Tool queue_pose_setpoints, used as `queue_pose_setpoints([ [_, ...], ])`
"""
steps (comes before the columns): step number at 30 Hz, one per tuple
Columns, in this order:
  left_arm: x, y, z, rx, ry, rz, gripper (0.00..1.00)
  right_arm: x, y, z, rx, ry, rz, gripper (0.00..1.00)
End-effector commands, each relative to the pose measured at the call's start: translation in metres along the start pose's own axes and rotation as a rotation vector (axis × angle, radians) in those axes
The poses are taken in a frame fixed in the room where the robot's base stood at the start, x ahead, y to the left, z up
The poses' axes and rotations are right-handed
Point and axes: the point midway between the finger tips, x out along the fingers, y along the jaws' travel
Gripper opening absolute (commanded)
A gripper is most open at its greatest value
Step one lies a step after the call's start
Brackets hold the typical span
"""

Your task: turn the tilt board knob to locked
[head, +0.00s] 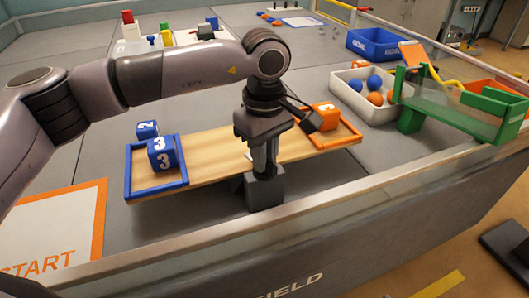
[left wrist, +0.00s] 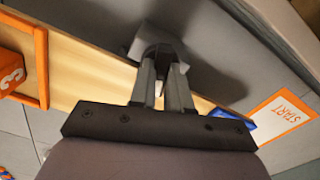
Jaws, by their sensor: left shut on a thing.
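The tilt board (head: 210,163) is a wooden plank with a blue-edged tray (head: 180,187) at its left end and an orange-edged tray (head: 345,144) at its right end. Two blue cubes (head: 161,155) are at the left tray, and an orange cube (head: 325,116) is in the right one. A dark pivot stand (head: 264,190) is at the board's middle. My left gripper (head: 263,165) points down there, shut on the knob, which its fingers mostly hide. In the left wrist view the fingers (left wrist: 162,75) close at the dark pivot beside the plank. The knob's setting cannot be read. My right gripper is not in view.
A field wall (head: 200,240) runs along the near side, close to the board. A white bin of balls (head: 350,101) and a green ramp (head: 455,105) stand to the right. A START mat (head: 60,225) lies at the left. A blue bin (head: 375,44) is farther back.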

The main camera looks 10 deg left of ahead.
Motion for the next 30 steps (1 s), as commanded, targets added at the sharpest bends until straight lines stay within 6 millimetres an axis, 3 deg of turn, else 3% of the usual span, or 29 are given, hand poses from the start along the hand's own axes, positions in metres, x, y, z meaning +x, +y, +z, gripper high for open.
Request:
queue_pose_setpoints([
  [12,-0.0012,0.0005,0.0004,0.265,-0.001,0.003,0.00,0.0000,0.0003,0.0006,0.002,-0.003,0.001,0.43],
  [30,-0.0011,0.0004,0.0006,0.339,-0.001,0.002,0.00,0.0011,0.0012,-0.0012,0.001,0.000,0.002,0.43],
])
